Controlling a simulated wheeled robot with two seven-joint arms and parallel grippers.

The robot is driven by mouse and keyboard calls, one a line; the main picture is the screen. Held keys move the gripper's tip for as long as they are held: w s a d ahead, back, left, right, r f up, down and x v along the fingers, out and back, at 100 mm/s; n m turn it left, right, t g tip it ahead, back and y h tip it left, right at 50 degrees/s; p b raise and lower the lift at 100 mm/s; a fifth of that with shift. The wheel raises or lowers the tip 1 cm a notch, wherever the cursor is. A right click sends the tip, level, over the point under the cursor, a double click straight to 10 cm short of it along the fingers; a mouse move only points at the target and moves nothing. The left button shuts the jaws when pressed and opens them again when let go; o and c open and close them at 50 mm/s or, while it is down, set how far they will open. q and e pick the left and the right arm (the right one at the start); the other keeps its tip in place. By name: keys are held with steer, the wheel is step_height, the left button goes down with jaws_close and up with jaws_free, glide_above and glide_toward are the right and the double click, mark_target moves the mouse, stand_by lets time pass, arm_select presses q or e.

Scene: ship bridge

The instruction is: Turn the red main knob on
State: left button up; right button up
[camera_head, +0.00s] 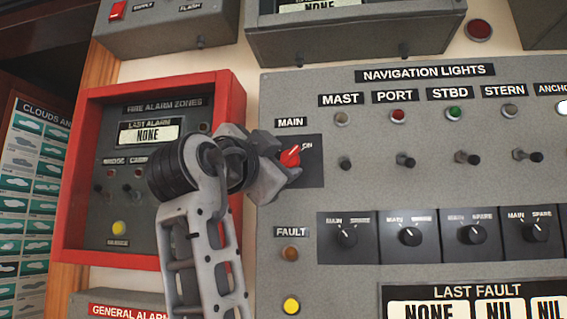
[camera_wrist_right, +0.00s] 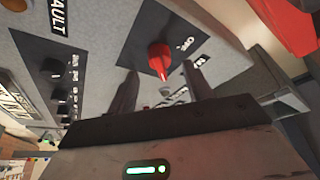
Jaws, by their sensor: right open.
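The red main knob (camera_head: 290,157) sits on a dark plate under the MAIN label, at the left of the navigation lights panel. A white mark on it slants up and right toward the ON label. My right gripper (camera_head: 284,161) is at the knob, with its fingers open above and below it and partly covering the plate. In the right wrist view the knob (camera_wrist_right: 160,60) shows between the tips of the two spread fingers (camera_wrist_right: 160,76). I cannot tell whether either finger touches it. My left gripper is not in view.
The navigation lights panel (camera_head: 420,182) has toggle switches, lamps and black rotary knobs to the right. A FAULT lamp (camera_head: 289,253) and a yellow button (camera_head: 291,306) are below. The red-framed fire alarm box (camera_head: 237,100) stands out at left, close behind my right arm.

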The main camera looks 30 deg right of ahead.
steer(key=b+v, duration=0.2)
steer(key=v, duration=1.1)
